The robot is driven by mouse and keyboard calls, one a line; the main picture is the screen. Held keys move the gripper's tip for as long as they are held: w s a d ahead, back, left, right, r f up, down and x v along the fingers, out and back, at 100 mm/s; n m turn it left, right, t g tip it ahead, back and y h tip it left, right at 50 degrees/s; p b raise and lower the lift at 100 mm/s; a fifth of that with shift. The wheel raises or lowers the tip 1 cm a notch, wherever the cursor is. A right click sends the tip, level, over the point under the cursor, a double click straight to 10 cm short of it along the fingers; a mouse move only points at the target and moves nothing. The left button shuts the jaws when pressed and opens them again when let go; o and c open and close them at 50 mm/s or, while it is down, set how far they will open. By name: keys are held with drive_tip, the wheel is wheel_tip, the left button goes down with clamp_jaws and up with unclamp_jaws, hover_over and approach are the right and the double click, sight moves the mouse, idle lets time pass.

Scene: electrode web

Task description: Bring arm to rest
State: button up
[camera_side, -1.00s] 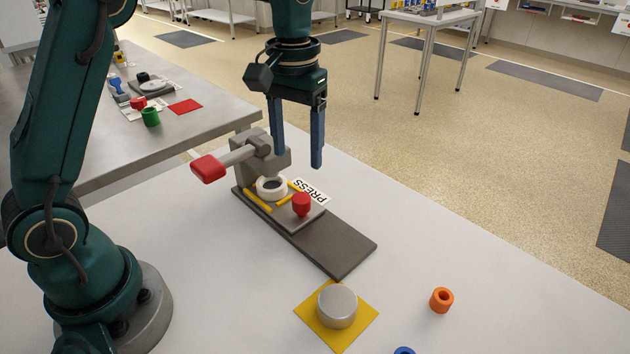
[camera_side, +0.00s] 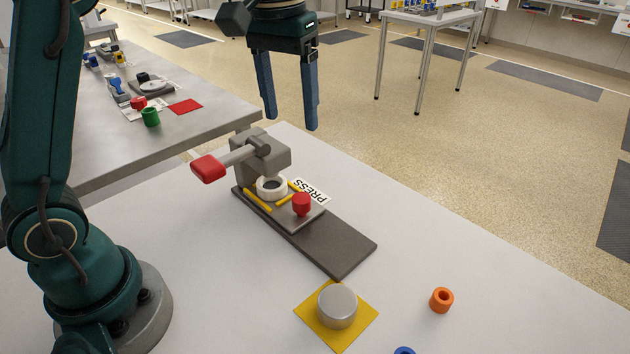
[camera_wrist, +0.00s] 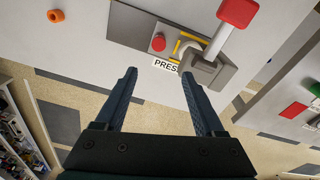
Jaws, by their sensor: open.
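My gripper (camera_side: 292,122) is open and empty, raised above and behind the press (camera_side: 262,152) in the side view. Its two blue fingers are apart and touch nothing; they also show in the wrist view (camera_wrist: 160,100). The press is grey with a red-ended lever (camera_side: 208,168) pointing left. A white ring (camera_side: 271,187), yellow strips and a red knob-like piece (camera_side: 301,204) sit on its dark base (camera_side: 335,250). The wrist view shows the red piece (camera_wrist: 158,42) and the lever's red end (camera_wrist: 238,12).
A silver cylinder (camera_side: 337,306) stands on a yellow square (camera_side: 318,335). An orange ring (camera_side: 441,300) and a partly cut-off blue ring (camera_side: 404,350) lie nearby. A second table (camera_side: 190,125) at left holds small items, including a green cylinder (camera_side: 150,117). The space around my gripper is clear.

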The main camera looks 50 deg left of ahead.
drive_tip(key=s+r+m+t, duration=0.1)
drive_tip(key=s+r+t, duration=0.2)
drive_tip(key=s, duration=0.6)
drive_tip(key=s+f+m+t, duration=0.1)
drive_tip(key=s+f+m, duration=0.1)
drive_tip(key=s+f, duration=0.4)
drive_tip(key=shift+d+f+t, duration=0.3)
drive_tip(key=shift+d+f, duration=0.1)
drive_tip(key=shift+f, duration=0.55)
